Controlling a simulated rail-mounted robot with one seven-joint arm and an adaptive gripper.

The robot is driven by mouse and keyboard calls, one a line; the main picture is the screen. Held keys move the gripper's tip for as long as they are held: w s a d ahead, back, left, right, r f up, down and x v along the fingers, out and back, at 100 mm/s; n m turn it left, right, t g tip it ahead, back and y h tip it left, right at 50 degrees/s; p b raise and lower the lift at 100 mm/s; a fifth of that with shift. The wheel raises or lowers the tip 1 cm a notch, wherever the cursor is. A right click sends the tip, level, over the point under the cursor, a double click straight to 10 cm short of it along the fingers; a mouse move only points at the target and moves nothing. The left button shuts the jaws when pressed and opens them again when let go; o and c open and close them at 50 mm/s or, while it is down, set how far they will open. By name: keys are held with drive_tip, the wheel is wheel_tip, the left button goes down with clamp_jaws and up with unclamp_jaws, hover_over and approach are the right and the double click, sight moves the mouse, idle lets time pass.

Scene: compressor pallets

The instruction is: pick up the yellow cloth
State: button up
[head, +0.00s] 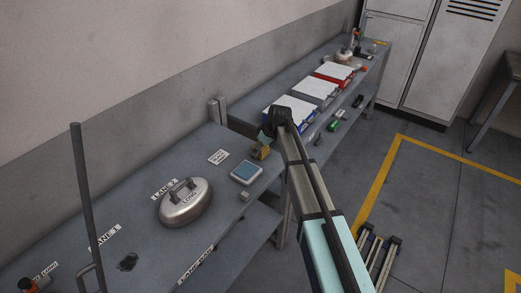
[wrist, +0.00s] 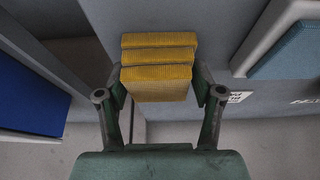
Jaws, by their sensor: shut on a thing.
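The yellow cloth (wrist: 157,84) is a folded, ribbed stack in the wrist view, held between the two fingers of my gripper (wrist: 159,100). The fingers press on its left and right sides. In the head view the cloth (head: 261,153) shows small at the tip of my gripper (head: 263,142), near the right end of the near bench (head: 225,200). I cannot tell whether the cloth touches the bench or is just above it.
A blue-topped pad (head: 246,173) lies close to the cloth, with a small grey block (head: 244,195) nearby. Beyond a gap, a second bench holds blue, grey and red bins (head: 334,74). A dark rod (head: 88,200) stands at left.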

wheel_tip(320, 180, up, 20)
drive_tip(key=b, duration=0.4)
drive_tip(key=shift+b, duration=0.3)
